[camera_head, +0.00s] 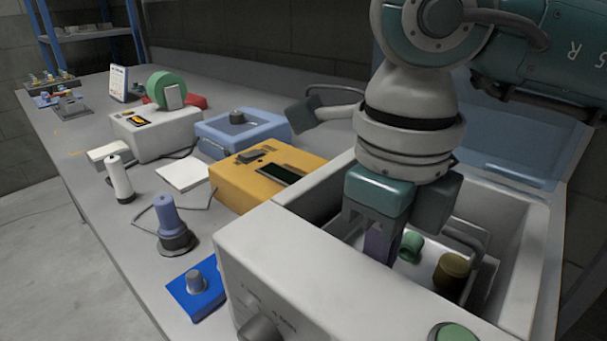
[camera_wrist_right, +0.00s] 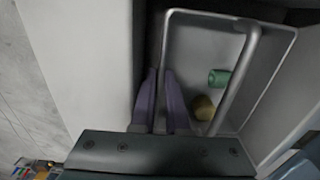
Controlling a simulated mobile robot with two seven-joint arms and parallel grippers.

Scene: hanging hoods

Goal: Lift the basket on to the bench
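The basket is a grey tray with a raised tube handle, sitting inside the open white tank of a machine. In the right wrist view its rim (camera_wrist_right: 232,17) and handle (camera_wrist_right: 236,82) are clear. My right gripper (camera_head: 380,246) reaches down into the tank. In the right wrist view its purple fingers (camera_wrist_right: 161,75) stand close together, at the basket's left rim. Whether they touch the rim is unclear. My left gripper is out of view. The bench (camera_head: 90,140) runs left.
The white machine (camera_head: 290,255) has tall walls around the basket and a raised translucent blue lid (camera_head: 525,140) behind. Beside it stand a yellow box (camera_head: 262,175), a blue box (camera_head: 243,133), a blue pad (camera_head: 195,290) and a purple-topped bottle (camera_head: 172,225). The bench's left front strip is partly clear.

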